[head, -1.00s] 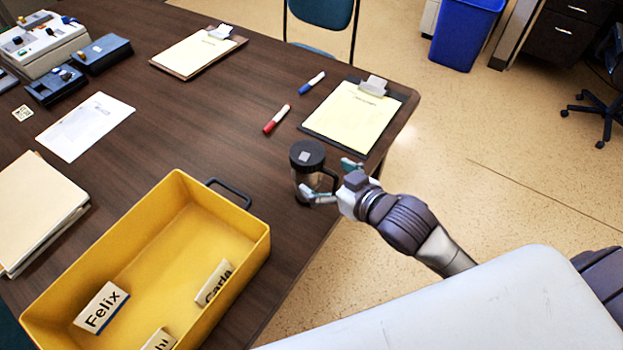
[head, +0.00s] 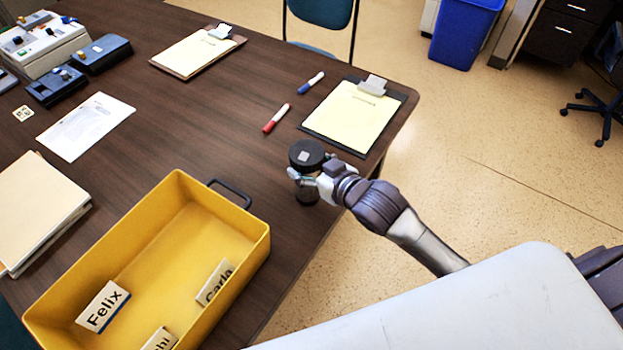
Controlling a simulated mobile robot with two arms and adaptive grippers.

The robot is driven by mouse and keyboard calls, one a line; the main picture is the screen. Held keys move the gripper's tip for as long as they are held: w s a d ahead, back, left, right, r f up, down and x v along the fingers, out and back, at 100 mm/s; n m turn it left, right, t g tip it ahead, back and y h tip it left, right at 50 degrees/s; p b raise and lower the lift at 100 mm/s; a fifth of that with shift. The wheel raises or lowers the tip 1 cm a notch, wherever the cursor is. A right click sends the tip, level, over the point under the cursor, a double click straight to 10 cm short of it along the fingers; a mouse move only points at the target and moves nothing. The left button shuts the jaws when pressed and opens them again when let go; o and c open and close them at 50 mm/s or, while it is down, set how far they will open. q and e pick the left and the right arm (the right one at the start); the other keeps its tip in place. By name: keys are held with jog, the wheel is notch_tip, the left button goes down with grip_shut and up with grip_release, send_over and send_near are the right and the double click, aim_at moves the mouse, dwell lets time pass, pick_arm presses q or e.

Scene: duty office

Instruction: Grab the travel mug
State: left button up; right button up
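The travel mug (head: 306,154) stands upright on the dark table near its right edge, with a black lid and a dark body. My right gripper (head: 311,168) is at the mug's upper body just below the lid, coming from the right. One finger shows on the mug's left front side, and a bit of the other shows behind it on the right. Whether the fingers press on the mug cannot be told. The gripper covers the handle and part of the body. My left gripper is not in view.
A yellow bin (head: 238,262) with name tags stands left of the mug. A clipboard (head: 398,133), a red marker (head: 276,118) and a blue marker (head: 311,83) lie behind it. The table's right edge is close to the mug.

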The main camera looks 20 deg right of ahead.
jog(key=shift+r, duration=0.1)
grip_shut()
